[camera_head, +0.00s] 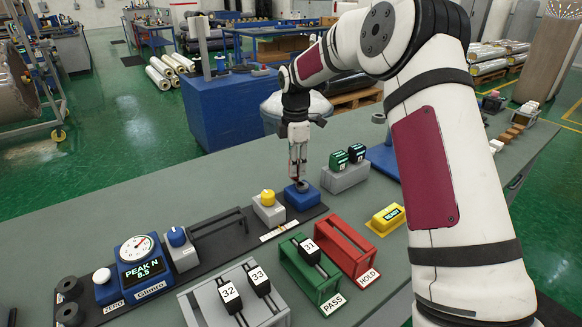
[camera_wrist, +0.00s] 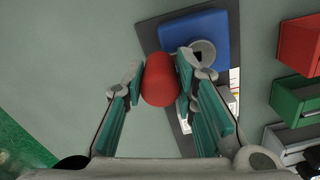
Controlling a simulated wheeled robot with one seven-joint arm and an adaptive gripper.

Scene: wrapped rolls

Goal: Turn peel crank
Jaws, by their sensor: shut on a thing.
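The peel crank's blue base block (camera_head: 302,196) sits at the right end of the dark tester rail on the bench. In the wrist view the blue base (camera_wrist: 215,32) carries a round grey hub (camera_wrist: 202,54). My gripper (camera_head: 298,176) points down at the crank. In the wrist view my gripper (camera_wrist: 160,85) is shut on the red crank knob (camera_wrist: 160,80), with a finger on each side. The knob stands left of the hub. The crank's arm between knob and hub is mostly hidden. A blue gauge unit (camera_head: 140,262) reads PEAK N 8.5.
A yellow-knobbed block (camera_head: 268,206) stands just left of the crank. Nearer are the green PASS rack (camera_head: 318,284) holding piece 31, the empty red HOLD rack (camera_head: 346,247), and the grey rack (camera_head: 205,305) with 32 and 33.

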